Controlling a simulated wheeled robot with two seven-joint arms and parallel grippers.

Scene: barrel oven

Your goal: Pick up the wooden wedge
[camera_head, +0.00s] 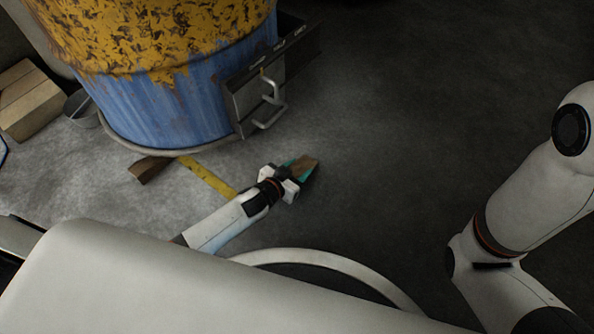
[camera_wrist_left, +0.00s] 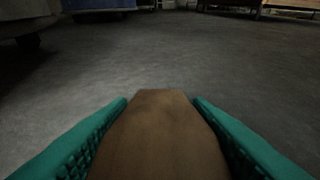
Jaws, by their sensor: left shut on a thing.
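My left gripper (camera_head: 298,171) is shut on a brown wooden wedge (camera_head: 306,162), low in front of the barrel. In the left wrist view the wedge (camera_wrist_left: 157,135) lies between the two teal finger pads of the gripper (camera_wrist_left: 160,103), its narrower end pointing away. The gap under the wedge is hard to judge. A second brown wedge-like block (camera_head: 150,168) lies on the floor at the barrel's lower left. My right arm shows at the right, but its gripper is out of view.
The blue and yellow, rusty barrel (camera_head: 165,105) stands at the upper left, with a handled metal door (camera_head: 250,105) facing right. A cardboard box (camera_head: 30,100) and a metal bucket (camera_head: 82,109) stand left of it. A yellow floor stripe (camera_head: 208,177) runs near my left arm. The right floor is clear.

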